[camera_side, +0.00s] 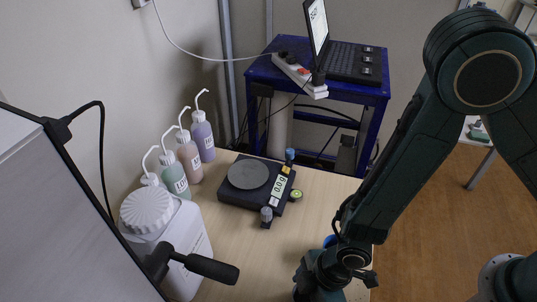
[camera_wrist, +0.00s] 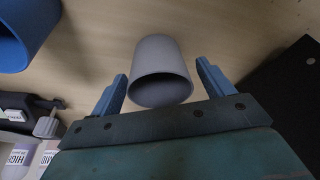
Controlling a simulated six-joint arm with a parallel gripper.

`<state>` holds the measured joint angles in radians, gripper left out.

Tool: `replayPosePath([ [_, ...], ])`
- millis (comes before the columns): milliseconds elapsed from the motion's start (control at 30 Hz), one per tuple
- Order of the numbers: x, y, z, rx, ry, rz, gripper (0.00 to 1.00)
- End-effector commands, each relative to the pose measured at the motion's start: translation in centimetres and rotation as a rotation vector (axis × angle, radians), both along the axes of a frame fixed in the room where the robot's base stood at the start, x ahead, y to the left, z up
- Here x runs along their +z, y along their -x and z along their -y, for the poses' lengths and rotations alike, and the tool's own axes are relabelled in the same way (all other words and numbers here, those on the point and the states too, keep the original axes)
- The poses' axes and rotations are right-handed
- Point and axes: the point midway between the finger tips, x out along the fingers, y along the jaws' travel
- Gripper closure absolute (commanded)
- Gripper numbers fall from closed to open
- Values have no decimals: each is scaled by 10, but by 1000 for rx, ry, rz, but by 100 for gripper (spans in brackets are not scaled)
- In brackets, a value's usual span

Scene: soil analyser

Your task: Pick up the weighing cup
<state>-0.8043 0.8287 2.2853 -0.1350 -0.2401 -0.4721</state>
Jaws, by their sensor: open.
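A grey cup (camera_wrist: 160,62), which looks like the weighing cup, shows in the wrist view with its dark open mouth towards my gripper. My gripper (camera_wrist: 162,72) is open, with one blue finger on each side of the cup and a visible gap to each. I cannot tell whether the fingers are level with the cup. In the side view my arm hides the grey cup and the fingertips. A black balance (camera_side: 228,194) with a round grey pan (camera_side: 248,175) stands on the table, its display lit.
A blue cup (camera_wrist: 22,35) is at the upper left of the wrist view. Several spout bottles (camera_side: 189,157) and a large white jug (camera_side: 180,240) line the left of the table (camera_side: 250,255).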

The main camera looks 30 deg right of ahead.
Motion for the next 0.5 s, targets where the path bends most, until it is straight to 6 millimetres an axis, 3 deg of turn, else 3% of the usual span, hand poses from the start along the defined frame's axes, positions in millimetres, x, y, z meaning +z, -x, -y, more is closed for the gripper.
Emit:
replayPosePath([
  [500,-11,-1,-3,0,-1,1,20],
])
